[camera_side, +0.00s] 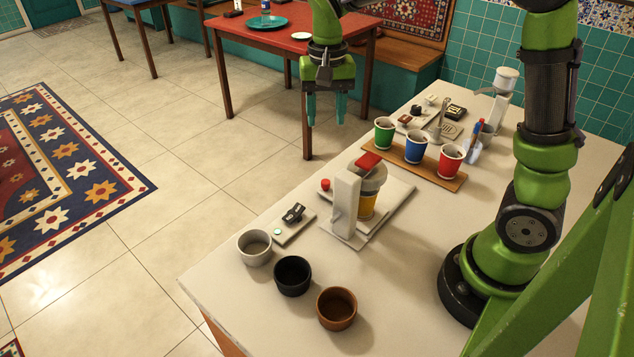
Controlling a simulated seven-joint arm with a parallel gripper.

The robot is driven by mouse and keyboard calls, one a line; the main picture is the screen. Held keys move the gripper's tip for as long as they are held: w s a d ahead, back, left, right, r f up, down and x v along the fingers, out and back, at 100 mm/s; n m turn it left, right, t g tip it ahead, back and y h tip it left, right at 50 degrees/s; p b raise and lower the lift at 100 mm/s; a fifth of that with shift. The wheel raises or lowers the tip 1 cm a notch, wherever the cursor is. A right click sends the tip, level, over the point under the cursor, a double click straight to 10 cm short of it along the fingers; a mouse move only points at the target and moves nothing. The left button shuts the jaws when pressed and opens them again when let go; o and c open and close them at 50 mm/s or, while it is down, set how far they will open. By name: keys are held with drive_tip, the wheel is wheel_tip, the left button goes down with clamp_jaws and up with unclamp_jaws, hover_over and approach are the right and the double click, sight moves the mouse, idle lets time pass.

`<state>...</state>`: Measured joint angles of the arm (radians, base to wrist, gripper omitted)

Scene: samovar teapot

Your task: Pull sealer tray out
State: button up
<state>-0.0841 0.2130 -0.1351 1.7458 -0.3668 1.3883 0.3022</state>
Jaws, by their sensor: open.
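A white sealer (345,203) with a red handle (368,162) stands in the middle of the counter. A flat white tray or base plate (394,200) extends beneath and to the right of the cup. I cannot tell whether the tray is separate from the base or how far in it sits. My gripper (326,108) is open and empty, pointing down with teal fingertips. It hangs in the air, above and left of the sealer in the picture, well apart from it.
Green (384,132), blue (417,145) and red (451,160) cups stand in a wooden holder behind the sealer. White (255,247), black (292,275) and brown (337,308) bowls stand in front. A small plate with a dark item (293,215) lies left.

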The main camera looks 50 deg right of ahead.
sight(326, 181)
drive_tip(key=f, duration=1.6)
drive_tip(key=shift+s+f, duration=0.2)
drive_tip(key=shift+f, duration=0.1)
drive_tip(key=shift+c, duration=0.4)
clamp_jaws()
